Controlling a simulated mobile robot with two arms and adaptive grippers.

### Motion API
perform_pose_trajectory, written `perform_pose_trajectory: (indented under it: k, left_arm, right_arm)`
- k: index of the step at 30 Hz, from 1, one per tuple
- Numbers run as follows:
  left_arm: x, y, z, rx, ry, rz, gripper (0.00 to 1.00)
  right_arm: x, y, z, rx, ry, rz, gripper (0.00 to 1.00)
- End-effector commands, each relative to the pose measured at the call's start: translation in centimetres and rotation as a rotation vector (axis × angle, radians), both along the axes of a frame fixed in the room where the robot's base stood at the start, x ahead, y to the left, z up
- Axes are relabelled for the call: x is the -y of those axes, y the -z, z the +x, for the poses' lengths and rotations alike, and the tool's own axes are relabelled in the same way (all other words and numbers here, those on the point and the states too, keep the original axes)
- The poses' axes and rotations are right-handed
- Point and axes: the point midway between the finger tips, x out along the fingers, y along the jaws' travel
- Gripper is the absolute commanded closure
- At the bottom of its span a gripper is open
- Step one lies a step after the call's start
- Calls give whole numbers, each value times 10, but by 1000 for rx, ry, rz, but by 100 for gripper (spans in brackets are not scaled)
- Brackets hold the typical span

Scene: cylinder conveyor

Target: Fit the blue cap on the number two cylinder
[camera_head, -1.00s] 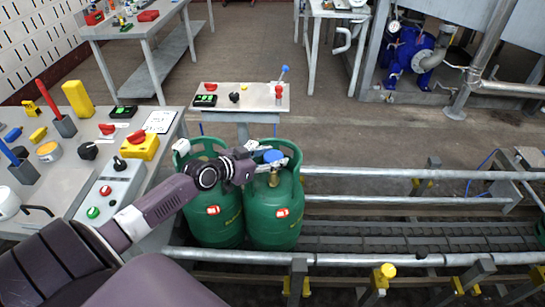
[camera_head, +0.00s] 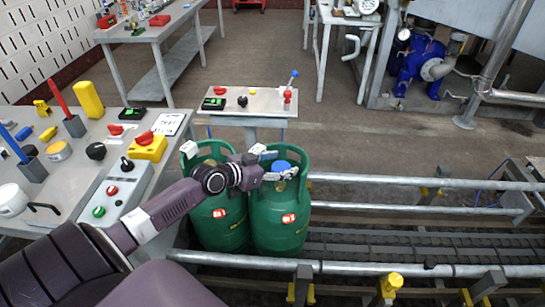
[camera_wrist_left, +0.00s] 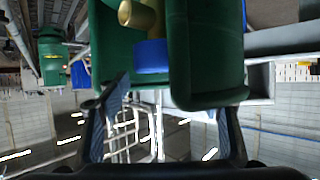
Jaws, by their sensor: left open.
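Two green gas cylinders stand side by side by the conveyor, the left one (camera_head: 219,225) and the right one (camera_head: 279,222). I cannot read which is number two. The blue cap (camera_head: 281,165) sits at the top of the right cylinder's valve, inside its collar. In the left wrist view, which is upside down, the blue cap (camera_wrist_left: 151,55) meets the brass valve (camera_wrist_left: 139,15); I cannot tell how fully it is seated. My left gripper (camera_head: 277,164) is open beside the cap. Its fingers (camera_wrist_left: 168,100) are spread with nothing between them. My right gripper is out of view.
A workbench (camera_head: 18,190) with tools and a button box (camera_head: 115,192) stands at the left. A small control table (camera_head: 249,104) is behind the cylinders. Metal rails (camera_head: 400,181) run along the conveyor (camera_head: 420,245), whose belt is clear at right.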

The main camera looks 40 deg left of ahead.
Motion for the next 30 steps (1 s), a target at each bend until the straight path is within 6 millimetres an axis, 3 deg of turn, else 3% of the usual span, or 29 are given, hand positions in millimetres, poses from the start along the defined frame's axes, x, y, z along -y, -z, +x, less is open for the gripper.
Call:
perform_pose_trajectory:
  k: [8, 16, 18, 21, 30]
  left_arm:
    - [-2, 1, -2, -12, -3, 1, 37]
    - [-1, -36, -1, -8, -3, 1, 37]
    - [0, -31, -1, -7, -6, -9, 37]
    - [-1, -55, -1, -5, -2, -1, 37]
    - [-1, -89, -1, -5, 0, 0, 37]
  right_arm:
    - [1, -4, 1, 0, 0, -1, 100]
    - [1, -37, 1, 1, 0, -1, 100]
    - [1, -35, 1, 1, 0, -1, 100]
    - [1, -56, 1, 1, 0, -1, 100]
    - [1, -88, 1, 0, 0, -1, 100]
